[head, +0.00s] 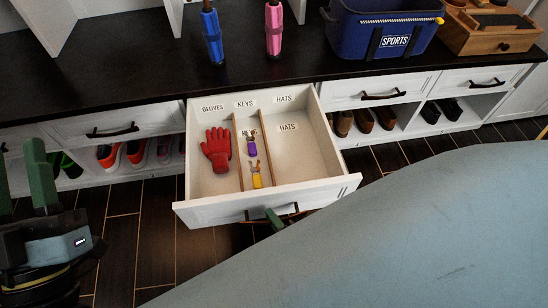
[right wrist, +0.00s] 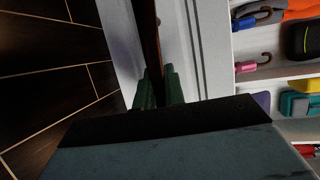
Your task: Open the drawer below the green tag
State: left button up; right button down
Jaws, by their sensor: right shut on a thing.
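The middle drawer (head: 330,185) is pulled out from the white cabinet. Its inside is split into sections labelled gloves, keys and hats. My right gripper (head: 274,217) is at the drawer front, shut on the dark drawer handle (head: 290,209). The right wrist view shows the green fingers (right wrist: 158,88) closed around the handle bar (right wrist: 149,40). My right arm covers much of the lower right of the head view. My left gripper (head: 20,172) is open and empty at the left edge, apart from the cabinet. I see no green tag in either view.
A red glove (head: 217,150) and two small keys lie in the drawer. Closed drawers with handles (head: 112,131) (head: 383,95) flank it, above shoe cubbies. A blue sports bin (head: 385,25), two umbrellas and a wooden box (head: 490,28) stand on the dark top. The wooden floor (head: 130,235) is clear.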

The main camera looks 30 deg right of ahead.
jog(key=c, duration=1.5)
grip_release()
jog(key=shift+r, duration=0.15)
